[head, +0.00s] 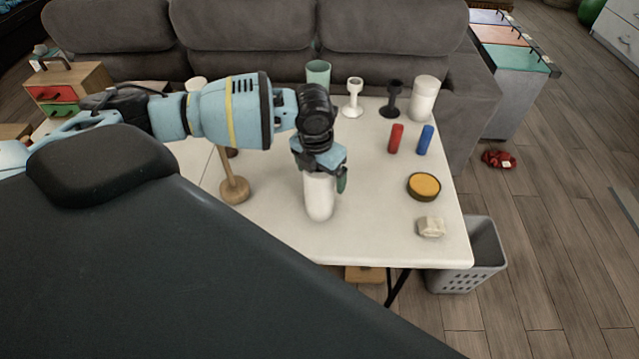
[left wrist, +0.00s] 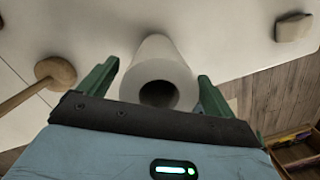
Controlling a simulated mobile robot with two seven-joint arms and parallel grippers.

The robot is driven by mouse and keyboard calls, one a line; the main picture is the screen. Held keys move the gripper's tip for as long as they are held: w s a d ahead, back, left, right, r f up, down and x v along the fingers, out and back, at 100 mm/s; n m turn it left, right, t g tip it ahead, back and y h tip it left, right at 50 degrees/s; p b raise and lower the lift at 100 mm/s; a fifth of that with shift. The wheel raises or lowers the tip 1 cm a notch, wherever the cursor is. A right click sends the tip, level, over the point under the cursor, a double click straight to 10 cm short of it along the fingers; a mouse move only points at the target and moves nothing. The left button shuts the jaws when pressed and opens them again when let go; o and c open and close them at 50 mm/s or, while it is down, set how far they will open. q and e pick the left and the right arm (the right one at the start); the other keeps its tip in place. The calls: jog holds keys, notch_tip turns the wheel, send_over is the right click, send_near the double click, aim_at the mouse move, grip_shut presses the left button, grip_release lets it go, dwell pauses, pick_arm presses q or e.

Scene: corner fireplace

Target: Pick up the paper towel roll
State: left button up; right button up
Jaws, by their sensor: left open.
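The white paper towel roll (head: 320,203) stands on the white table, directly below my left gripper (head: 322,180). It also shows in the left wrist view (left wrist: 158,55), where I look down on its open end with the dark core hole. My left gripper is open, with one green finger on each side of the roll's near end. A gap shows beside the roll on both sides in the left wrist view. In the head view the gripper hides the roll's top. My right gripper is not in view.
A wooden plunger-shaped object (head: 234,188) stands left of the roll. To the right lie a yellow-topped round tin (head: 424,186), a small pale block (head: 431,228), and red (head: 396,138) and blue (head: 425,140) cylinders. Behind are a green cup (head: 318,72), two goblets and a white cylinder (head: 424,98).

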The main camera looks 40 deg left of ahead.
pick_arm(q)
jog(key=shift+w+f, duration=0.1)
jog(key=shift+f, duration=0.7)
jog(key=shift+c, duration=0.3)
jog(key=c, duration=1)
jog(key=shift+r, duration=0.15)
